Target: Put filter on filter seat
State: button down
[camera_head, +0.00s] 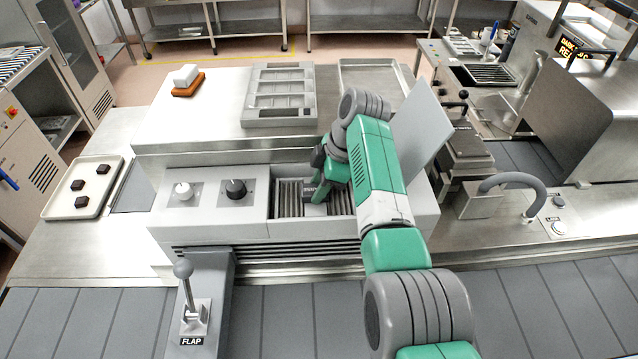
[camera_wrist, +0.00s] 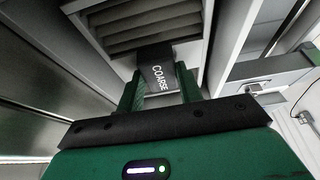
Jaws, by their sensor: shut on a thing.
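My gripper (camera_head: 314,190) is shut on the dark tab of the filter (camera_wrist: 157,72), which reads COARSE. In the wrist view the green fingers (camera_wrist: 159,88) stand on either side of this tab. Grey slats in a pale frame (camera_wrist: 140,22) show beyond the tab; I cannot tell where filter ends and seat begins. In the head view my gripper is over the slatted opening (camera_head: 287,198) in the front of the pale machine, right of the black knob. My arm hides its right part. I cannot tell whether the filter rests in the opening.
A white knob (camera_head: 183,191) and a black knob (camera_head: 235,188) are left of the opening. The FLAP lever (camera_head: 186,285) stands in front. An upright grey panel (camera_head: 424,122) stands behind my arm. A grey mould tray (camera_head: 280,95) lies behind.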

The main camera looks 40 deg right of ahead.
jog(key=shift+f, duration=0.1)
jog(key=shift+f, duration=0.25)
jog(key=c, duration=0.9)
grip_release()
jog(key=shift+r, duration=0.3)
jog(key=b+v, duration=0.1)
jog(key=v, duration=1.1)
jog(key=shift+w+a, duration=0.1)
